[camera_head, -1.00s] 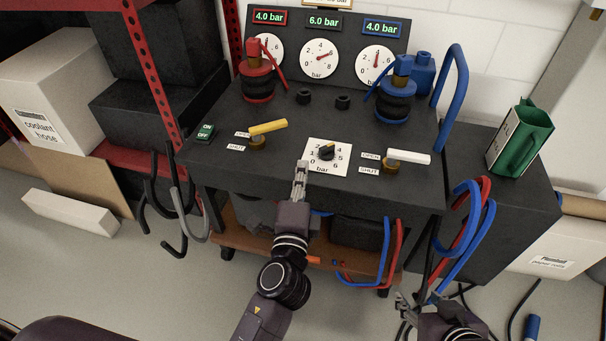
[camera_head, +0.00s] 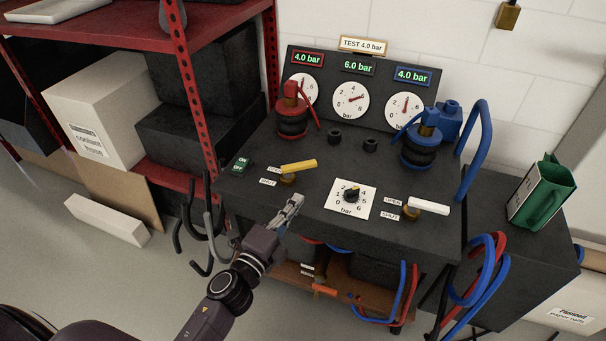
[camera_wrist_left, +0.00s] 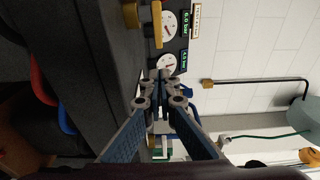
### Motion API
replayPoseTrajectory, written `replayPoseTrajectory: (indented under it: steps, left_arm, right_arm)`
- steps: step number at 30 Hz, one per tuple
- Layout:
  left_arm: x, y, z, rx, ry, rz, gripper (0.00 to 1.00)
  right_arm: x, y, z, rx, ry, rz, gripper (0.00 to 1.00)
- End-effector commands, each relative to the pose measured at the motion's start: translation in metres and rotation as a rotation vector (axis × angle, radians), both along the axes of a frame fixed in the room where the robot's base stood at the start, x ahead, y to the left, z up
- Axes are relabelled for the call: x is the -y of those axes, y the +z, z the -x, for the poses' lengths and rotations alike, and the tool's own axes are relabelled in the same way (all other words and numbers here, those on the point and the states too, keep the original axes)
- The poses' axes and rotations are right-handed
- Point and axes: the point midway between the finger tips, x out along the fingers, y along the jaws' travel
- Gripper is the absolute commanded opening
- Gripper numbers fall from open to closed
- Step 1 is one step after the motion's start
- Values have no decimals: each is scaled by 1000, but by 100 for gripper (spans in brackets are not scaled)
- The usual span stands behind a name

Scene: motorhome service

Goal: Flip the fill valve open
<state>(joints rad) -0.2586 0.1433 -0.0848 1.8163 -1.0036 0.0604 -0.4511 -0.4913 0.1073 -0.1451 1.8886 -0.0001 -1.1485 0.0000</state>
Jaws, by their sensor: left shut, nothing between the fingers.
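Two lever valves stand on the dark bench top in the head view, each beside OPEN and SHUT labels. One has a yellow lever (camera_head: 299,166) on a brass body (camera_head: 288,181), pointing right. The other has a white lever (camera_head: 429,208) on a brass body (camera_head: 411,213), also pointing right. Neither valve carries a readable fill label. My left gripper (camera_head: 297,200) is shut and empty, at the bench's front edge, below the yellow lever and left of the dial, apart from both valves. Its shut fingertips show in the left wrist view (camera_wrist_left: 160,77). My right gripper is not in view.
A pressure dial on a white plate (camera_head: 349,200) sits between the valves. A green ON/OFF switch (camera_head: 241,165) is at the left. Red (camera_head: 292,118) and blue (camera_head: 421,148) couplings stand behind. Gauges line the back panel. Hoses hang at the right (camera_head: 475,270).

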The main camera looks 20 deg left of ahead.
Motion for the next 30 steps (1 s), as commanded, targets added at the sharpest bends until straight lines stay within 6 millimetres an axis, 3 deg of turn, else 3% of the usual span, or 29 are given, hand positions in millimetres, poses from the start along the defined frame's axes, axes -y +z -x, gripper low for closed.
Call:
replayPoseTrajectory:
  steps: [9,12,19,30]
  left_arm:
    - [11,1,-66,2,0,-2,0]
    - [1,0,-79,1,2,-5,0]
    - [-11,0,-96,-1,1,-2,0]
    - [-12,0,-97,0,1,-1,0]
  right_arm:
    - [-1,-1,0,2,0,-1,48]
    - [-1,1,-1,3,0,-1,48]
    - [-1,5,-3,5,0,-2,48]
    - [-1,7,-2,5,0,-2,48]
